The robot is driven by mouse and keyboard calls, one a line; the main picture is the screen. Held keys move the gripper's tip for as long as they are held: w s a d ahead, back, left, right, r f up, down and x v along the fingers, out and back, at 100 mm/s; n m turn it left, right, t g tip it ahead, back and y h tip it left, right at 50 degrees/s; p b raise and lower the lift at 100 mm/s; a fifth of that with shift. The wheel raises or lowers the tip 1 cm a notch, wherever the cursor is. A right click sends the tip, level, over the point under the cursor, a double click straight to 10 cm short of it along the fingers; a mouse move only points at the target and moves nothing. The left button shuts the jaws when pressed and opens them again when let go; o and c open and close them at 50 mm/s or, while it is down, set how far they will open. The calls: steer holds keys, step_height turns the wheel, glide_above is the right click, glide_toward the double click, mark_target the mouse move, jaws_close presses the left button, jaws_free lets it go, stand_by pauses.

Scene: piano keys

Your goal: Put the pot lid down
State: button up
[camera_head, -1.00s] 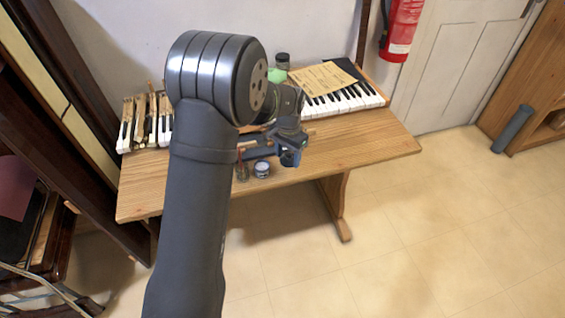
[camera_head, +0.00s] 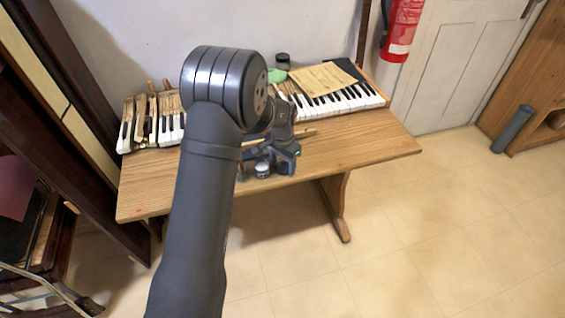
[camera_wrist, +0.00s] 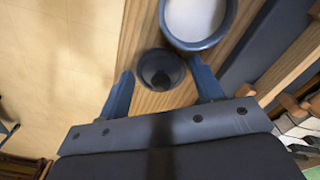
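My gripper (camera_head: 284,163) is low over the front edge of the table, and its fingers look apart in the wrist view (camera_wrist: 161,66). Between and beyond the fingertips is a small round dark-blue piece with a black centre (camera_wrist: 160,70), which seems to be the pot lid. I see gaps between it and both fingers, and cannot tell its height above the wood. A larger blue-rimmed pot with whitish contents (camera_wrist: 195,18) stands close beside it, cut off by the picture's top. In the head view a small blue-and-white pot (camera_head: 262,169) is left of my gripper.
The wooden table (camera_head: 370,150) has bare room at its right. Piano keys (camera_head: 345,101) lie at the back, with a paper sheet (camera_head: 322,78) above them. A dark-lidded jar (camera_head: 283,60) stands behind. A small jar (camera_head: 242,172) is at the front edge.

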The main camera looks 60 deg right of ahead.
mark_target(283, 163)
steer(key=shift+o, duration=1)
step_height(283, 163, up, 12)
steer(key=shift+r, duration=0.15)
step_height(283, 163, down, 12)
steer(key=shift+r, duration=1.85)
